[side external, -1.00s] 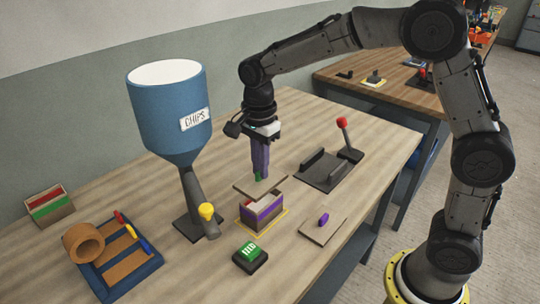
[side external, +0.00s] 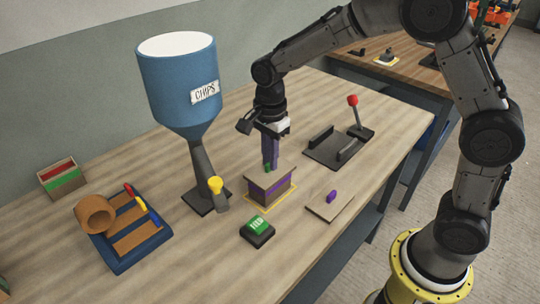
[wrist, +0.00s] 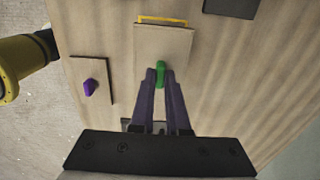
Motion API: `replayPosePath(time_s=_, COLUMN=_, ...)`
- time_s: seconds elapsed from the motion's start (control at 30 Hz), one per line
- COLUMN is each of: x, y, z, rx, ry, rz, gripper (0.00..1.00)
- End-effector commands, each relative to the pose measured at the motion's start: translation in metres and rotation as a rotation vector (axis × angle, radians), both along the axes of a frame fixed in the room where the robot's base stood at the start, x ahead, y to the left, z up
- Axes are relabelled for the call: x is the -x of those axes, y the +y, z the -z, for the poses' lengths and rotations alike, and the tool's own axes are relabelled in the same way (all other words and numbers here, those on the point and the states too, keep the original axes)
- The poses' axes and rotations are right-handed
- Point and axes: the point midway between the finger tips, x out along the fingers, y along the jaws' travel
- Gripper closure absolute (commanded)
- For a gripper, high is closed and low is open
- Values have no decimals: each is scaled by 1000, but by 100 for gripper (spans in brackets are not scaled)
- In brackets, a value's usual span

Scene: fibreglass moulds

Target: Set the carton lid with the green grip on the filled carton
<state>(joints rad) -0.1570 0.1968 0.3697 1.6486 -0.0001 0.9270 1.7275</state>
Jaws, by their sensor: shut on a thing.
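The brown carton (side external: 268,193) with a purple band stands on a yellow-outlined spot (side external: 250,199) on the table. The flat brown lid (side external: 284,176) with the green grip (side external: 267,168) lies over the carton's top, with no clear gap visible; its contents are hidden. My gripper (side external: 269,166) points down and is shut on the green grip. In the wrist view the lid (wrist: 165,42) spreads beyond the fingers (wrist: 160,76), which flank the green grip (wrist: 160,70). A second lid (side external: 322,211) with a purple grip (side external: 332,196) lies flat on the table to the right.
A blue chips hopper (side external: 178,85) with a yellow-knobbed spout (side external: 216,186) stands close left. A green button box (side external: 258,231) is in front. A red-knobbed lever fixture (side external: 340,145) is behind right. A blue tray (side external: 130,235) and a small red-and-green box (side external: 62,180) are at left.

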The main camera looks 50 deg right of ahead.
Motion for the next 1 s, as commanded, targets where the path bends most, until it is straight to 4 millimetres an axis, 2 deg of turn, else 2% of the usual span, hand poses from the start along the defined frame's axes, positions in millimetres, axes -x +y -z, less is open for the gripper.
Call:
replayPosePath(time_s=0.6, x=0, y=0, z=5, rx=0, ry=0, rz=0, gripper=100)
replayPosePath(time_s=0.63, x=0, y=0, z=5, rx=0, ry=-1, rz=0, gripper=83)
replayPosePath(time_s=0.8, x=0, y=0, z=5, rx=0, ry=-1, rz=0, gripper=52)
replayPosePath(time_s=1.0, x=0, y=0, z=5, rx=0, ry=0, rz=0, gripper=52)
